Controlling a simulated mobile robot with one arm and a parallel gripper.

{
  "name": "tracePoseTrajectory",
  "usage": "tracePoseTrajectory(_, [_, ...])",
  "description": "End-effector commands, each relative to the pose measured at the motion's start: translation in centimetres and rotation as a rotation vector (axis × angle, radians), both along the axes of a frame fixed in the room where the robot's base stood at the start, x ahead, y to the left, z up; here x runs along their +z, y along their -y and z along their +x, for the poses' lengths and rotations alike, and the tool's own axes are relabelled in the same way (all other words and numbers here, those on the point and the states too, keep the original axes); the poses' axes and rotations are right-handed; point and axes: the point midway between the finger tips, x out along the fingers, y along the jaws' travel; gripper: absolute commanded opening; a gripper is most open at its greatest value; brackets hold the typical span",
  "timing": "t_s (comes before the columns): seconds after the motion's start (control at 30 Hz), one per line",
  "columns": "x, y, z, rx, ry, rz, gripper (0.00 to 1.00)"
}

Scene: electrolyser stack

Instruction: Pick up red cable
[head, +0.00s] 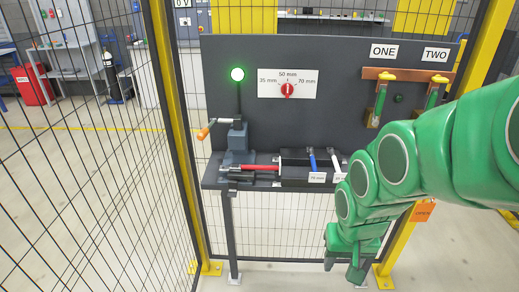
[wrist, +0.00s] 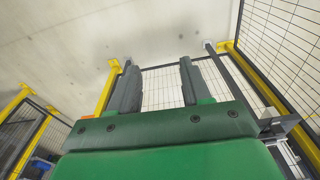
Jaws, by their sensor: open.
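The red cable (head: 260,168) shows in the head view as a short red length lying on the grey shelf of the panel. Its left end is at the grey clamp-like device (head: 237,150) and its right end is at a dark box. My gripper (head: 343,266) hangs below and to the right of the shelf, well apart from the red cable. In the wrist view the two dark fingers (wrist: 158,68) stand apart with nothing between them. The red cable is not visible in the wrist view.
A blue-handled piece (head: 312,160) and a white-handled piece (head: 336,163) stand in the dark box (head: 293,172), with labels in front. Mesh fencing and yellow posts (head: 178,120) flank the panel.

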Motion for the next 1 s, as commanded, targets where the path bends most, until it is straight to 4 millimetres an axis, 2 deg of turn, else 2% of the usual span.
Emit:
tracePoseTrajectory(0.2, [-2.8,-1.5,6.5,-0.019,0.124,0.073,0.48])
tracePoseTrajectory(0.5, [-5.9,-5.1,14.5,-0.064,0.294,0.251,0.48])
tracePoseTrajectory(0.8, [-7.7,-9.5,20.9,-0.147,0.437,0.501,0.48])
tracePoseTrajectory(1.0, [-7.9,-12.3,24.4,-0.226,0.521,0.702,0.48])
